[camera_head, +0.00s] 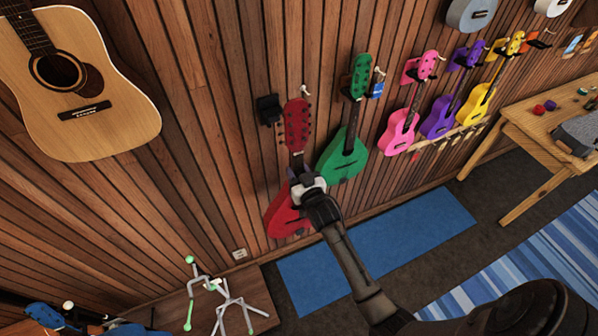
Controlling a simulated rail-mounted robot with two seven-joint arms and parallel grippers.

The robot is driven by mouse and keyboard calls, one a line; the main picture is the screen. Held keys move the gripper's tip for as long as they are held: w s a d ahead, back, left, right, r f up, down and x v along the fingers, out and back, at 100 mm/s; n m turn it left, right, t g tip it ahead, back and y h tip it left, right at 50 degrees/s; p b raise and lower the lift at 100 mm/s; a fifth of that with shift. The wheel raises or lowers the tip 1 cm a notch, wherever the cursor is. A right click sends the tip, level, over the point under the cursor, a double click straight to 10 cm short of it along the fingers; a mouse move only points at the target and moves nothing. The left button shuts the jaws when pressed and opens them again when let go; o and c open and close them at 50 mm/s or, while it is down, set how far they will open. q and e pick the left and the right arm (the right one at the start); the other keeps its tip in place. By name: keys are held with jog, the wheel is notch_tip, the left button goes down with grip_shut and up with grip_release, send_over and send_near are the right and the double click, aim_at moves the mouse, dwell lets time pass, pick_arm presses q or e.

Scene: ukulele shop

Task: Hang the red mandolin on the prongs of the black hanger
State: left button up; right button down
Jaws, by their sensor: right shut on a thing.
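The red mandolin (281,222) is upright near the wood-slat wall, its red headstock (296,124) at the top. My right gripper (305,186) is shut on the mandolin around the lower neck and covers part of its body. The black hanger (268,109) is on the wall just left of the headstock. The headstock is beside the hanger, and a gap shows between them. The hanger's prongs are too small to make out clearly. My left gripper is not in view.
A green ukulele (342,158) hangs close on the right, with pink (398,131), purple (440,118) and yellow (476,102) ones beyond. A large acoustic guitar (115,110) hangs on the left. Below are a blue mat (390,245) and a stand with green tips (230,305).

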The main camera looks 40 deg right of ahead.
jog(key=shift+w+d+f, duration=0.1)
jog(key=shift+d+f, duration=0.15)
jog(key=shift+w+d+f, duration=0.1)
jog(key=shift+w, duration=0.05)
jog(key=b+x, duration=0.7)
jog(key=x, duration=0.3)
dwell(0.7)
jog(key=shift+w, duration=0.1)
jog(key=shift+w+d, duration=0.15)
jog(key=shift+w, duration=0.3)
dwell(0.4)
jog(key=shift+w+d+b, duration=0.1)
jog(key=shift+w+b, duration=0.05)
jog(key=shift+b, duration=0.2)
